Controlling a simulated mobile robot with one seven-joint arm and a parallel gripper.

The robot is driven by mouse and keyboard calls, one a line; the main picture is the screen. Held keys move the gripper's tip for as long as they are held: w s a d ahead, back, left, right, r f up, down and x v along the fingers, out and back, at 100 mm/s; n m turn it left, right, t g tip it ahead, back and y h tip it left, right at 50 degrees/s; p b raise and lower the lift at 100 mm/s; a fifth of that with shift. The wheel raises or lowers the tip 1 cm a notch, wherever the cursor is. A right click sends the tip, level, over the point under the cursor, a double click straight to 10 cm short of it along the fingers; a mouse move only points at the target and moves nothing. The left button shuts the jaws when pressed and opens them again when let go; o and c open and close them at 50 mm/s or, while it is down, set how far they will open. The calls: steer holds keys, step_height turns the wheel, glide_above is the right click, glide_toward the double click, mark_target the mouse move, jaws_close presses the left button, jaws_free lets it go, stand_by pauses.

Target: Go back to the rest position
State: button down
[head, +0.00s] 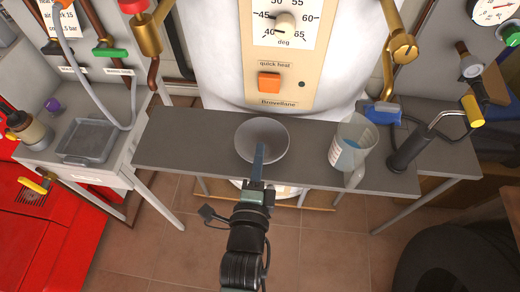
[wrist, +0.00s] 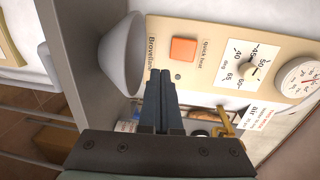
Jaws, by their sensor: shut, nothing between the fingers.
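My gripper (head: 259,158) reaches forward from the bottom middle of the head view. Its fingers are together with nothing between them. In the head view the fingertips overlap the front of a grey bowl (head: 270,130) on the dark grey table (head: 190,150); I cannot tell whether they touch it. In the wrist view my gripper (wrist: 160,75) points toward the boiler's cream panel (wrist: 210,40), with the bowl (wrist: 122,55) just to the left of the fingers.
A clear measuring jug (head: 352,145) and a black hand pump (head: 415,145) with a yellow handle stand on the right of the table. The boiler panel has an orange switch (head: 269,82) and a dial (head: 285,24). A grey tray (head: 87,141) sits left. Tiled floor (head: 330,245) lies in front.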

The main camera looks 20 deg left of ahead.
steer(key=w+d+r+n+t+h, duration=0.1)
steer(key=w+d+r+n+t, duration=0.15)
steer(key=r, duration=0.75)
steer(key=w+d+r+n+t, duration=0.1)
steer(key=w+d+r+n, duration=0.15)
steer(key=r, duration=0.85)
steer(key=w+d+r+n+t+h, duration=0.1)
steer(key=w+d+r+n+t, duration=0.15)
steer(key=r, duration=0.75)
steer(key=s+d+r+n+t+h+p, duration=0.15)
steer(key=s+r, duration=0.25)
steer(key=r, duration=0.5)
steer(key=s+d+r+n+t, duration=0.2)
steer(key=s+r+n, duration=0.15)
steer(key=r, duration=0.45)
steer(key=s+d+r+n+t+h, duration=0.15)
steer(key=s+r, duration=0.25)
steer(key=r, duration=0.5)
step_height(320, 180, up, 12)
steer(key=p, duration=1.3)
steer(key=shift+w+d+n, duration=0.25)
steer(key=shift+w+n, duration=0.05)
steer(key=shift+n, duration=0.1)
